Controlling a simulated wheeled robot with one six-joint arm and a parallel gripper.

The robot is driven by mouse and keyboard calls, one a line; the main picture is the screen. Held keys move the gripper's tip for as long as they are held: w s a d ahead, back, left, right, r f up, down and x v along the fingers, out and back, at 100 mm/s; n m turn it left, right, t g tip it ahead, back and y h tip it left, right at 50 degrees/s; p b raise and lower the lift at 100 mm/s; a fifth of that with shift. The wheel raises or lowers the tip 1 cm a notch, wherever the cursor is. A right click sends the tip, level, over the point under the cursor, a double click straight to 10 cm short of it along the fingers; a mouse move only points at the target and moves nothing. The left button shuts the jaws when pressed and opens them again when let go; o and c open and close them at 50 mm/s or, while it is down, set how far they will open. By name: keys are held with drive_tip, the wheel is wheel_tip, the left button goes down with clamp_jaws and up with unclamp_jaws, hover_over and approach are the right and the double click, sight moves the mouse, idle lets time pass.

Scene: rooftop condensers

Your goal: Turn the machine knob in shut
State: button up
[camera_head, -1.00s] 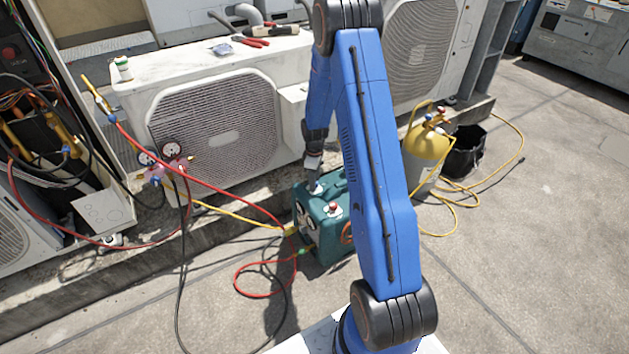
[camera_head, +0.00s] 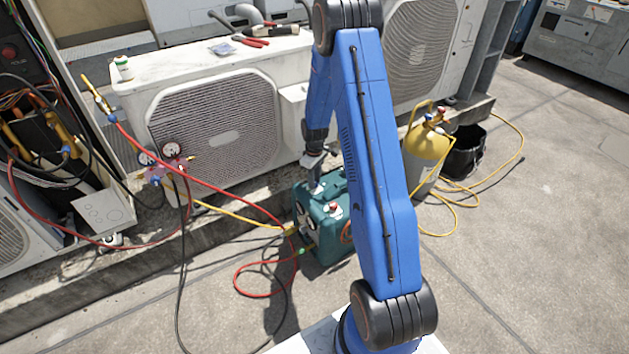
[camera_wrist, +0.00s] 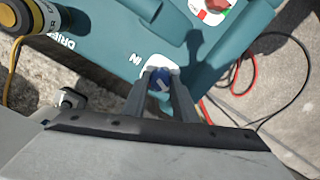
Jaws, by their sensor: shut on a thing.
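The teal machine (camera_head: 329,235) stands on the ground in front of the condenser units. In the head view my gripper (camera_head: 314,185) reaches down onto the machine's top left; the knob is mostly hidden there. A red knob (camera_wrist: 217,5) on a white plate shows at the wrist view's top edge.
Red and yellow hoses (camera_head: 235,215) run from the gauges (camera_head: 160,155) to the machine. A yellow cylinder (camera_head: 427,150) and a black bucket (camera_head: 466,152) stand to the right. Pliers (camera_head: 250,41) lie on the condenser (camera_head: 130,85). Open concrete is at the right.

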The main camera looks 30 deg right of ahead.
drive_tip(key=m, duration=1.3)
drive_tip(key=shift+m, duration=0.3)
idle(0.4)
drive_tip(key=o, duration=1)
drive_tip(key=shift+o, duration=0.2)
wheel_tip(320, 180, up, 17)
drive_tip(key=shift+r, duration=0.2)
